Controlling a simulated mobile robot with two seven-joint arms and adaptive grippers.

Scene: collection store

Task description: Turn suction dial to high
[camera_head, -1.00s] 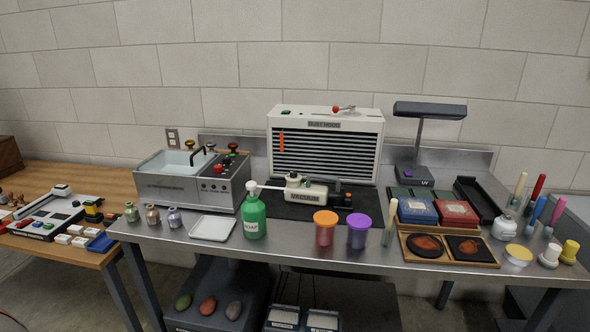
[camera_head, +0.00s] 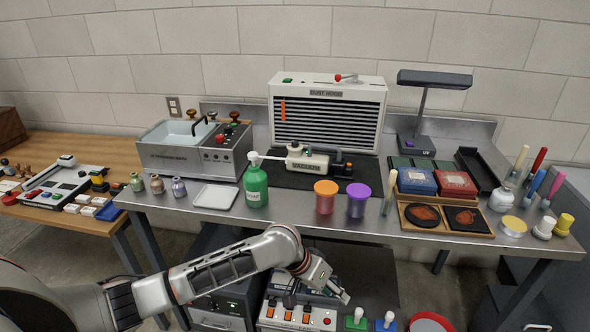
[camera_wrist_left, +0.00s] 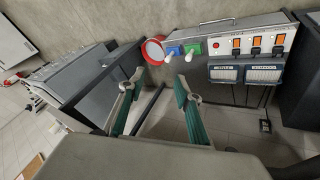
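The vacuum (camera_head: 308,165), a cream canister with a "VACUUM" label and dark fittings, lies on the black mat on the steel bench. A small dark part shows on its top, but I cannot tell whether it is the suction dial or read any setting. My left gripper (camera_head: 338,287) is below and in front of the bench edge, apart from the vacuum, with its arm coming in from the left. In the left wrist view my left gripper (camera_wrist_left: 158,84) has two green-padded fingers spread apart with nothing between them. My right gripper is not in view.
A green soap bottle (camera_head: 256,186) stands left of the vacuum; orange-lidded (camera_head: 325,198) and purple-lidded (camera_head: 357,201) jars stand in front. The dust hood (camera_head: 328,115) is behind.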

